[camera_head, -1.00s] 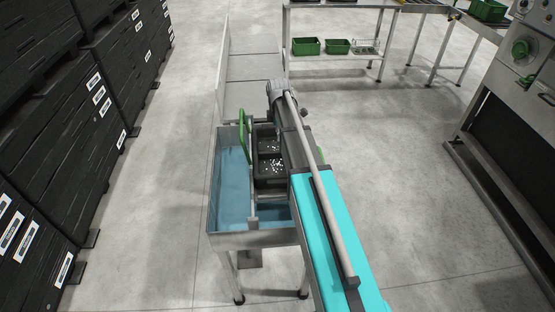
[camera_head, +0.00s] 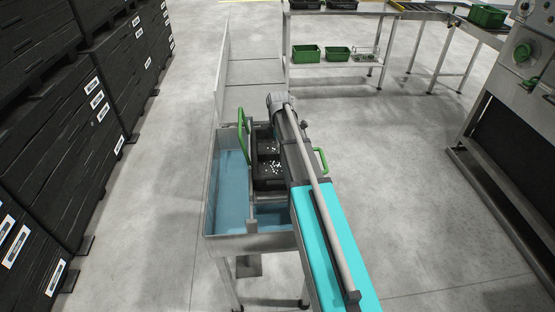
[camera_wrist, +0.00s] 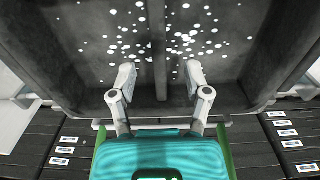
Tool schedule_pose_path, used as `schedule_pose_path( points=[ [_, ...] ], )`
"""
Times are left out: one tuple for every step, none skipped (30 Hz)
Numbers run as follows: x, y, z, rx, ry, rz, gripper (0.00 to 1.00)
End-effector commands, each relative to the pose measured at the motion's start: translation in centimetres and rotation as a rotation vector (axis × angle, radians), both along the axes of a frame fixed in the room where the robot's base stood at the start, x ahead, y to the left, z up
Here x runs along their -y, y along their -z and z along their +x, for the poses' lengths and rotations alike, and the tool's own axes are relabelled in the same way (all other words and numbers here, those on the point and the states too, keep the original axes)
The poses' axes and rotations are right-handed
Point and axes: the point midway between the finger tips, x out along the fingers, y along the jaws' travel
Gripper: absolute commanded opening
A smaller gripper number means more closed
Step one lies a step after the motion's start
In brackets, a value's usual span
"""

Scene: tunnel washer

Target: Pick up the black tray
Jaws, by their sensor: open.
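The black tray (camera_head: 270,168) has compartments speckled with white bits. In the head view it sits at the right side of a metal basin (camera_head: 253,242), partly covered by the long structure at its right. In the wrist view the black tray (camera_wrist: 235,70) fills the upper part, with a divider down its middle. My gripper (camera_wrist: 158,72) is open there. Its two pale fingers are spread apart over the near edge of the tray, one on each side of the divider. I cannot tell whether they touch it. The gripper cannot be made out clearly in the head view.
The basin has a blue interior. Green handles (camera_head: 243,132) stand near the tray. Stacked black crates (camera_head: 40,110) with white labels line the left. A metal table (camera_head: 350,32) with green bins stands at the back, and a machine (camera_head: 510,130) at the right. Grey floor is clear between.

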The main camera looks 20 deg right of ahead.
Motion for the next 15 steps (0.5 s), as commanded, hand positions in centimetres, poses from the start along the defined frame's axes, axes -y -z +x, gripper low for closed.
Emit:
schedule_pose_path(
  points=[
    [0.0,0.0,0.0,0.0,0.0,0.0,0.63],
    [0.0,0.0,0.0,0.0,0.0,0.0,0.63],
    [0.0,0.0,0.0,0.0,0.0,0.0,0.63],
    [0.0,0.0,0.0,0.0,0.0,0.0,0.63],
    [0.0,0.0,0.0,0.0,0.0,0.0,0.63],
    [0.0,0.0,0.0,0.0,0.0,0.0,0.63],
    [0.0,0.0,0.0,0.0,0.0,0.0,0.63],
    [0.0,0.0,0.0,0.0,0.0,0.0,0.63],
    [0.0,0.1,0.0,0.0,0.0,0.0,0.63],
    [0.0,0.1,0.0,0.0,0.0,0.0,0.63],
    [0.0,0.3,0.0,0.0,0.0,0.0,0.63],
    [0.0,0.4,0.0,0.0,0.0,0.0,0.63],
    [0.0,0.6,0.0,0.0,0.0,0.0,0.63],
    [0.0,0.7,0.0,0.0,0.0,0.0,0.63],
    [0.0,1.0,0.0,0.0,0.0,0.0,0.63]
  ],
)
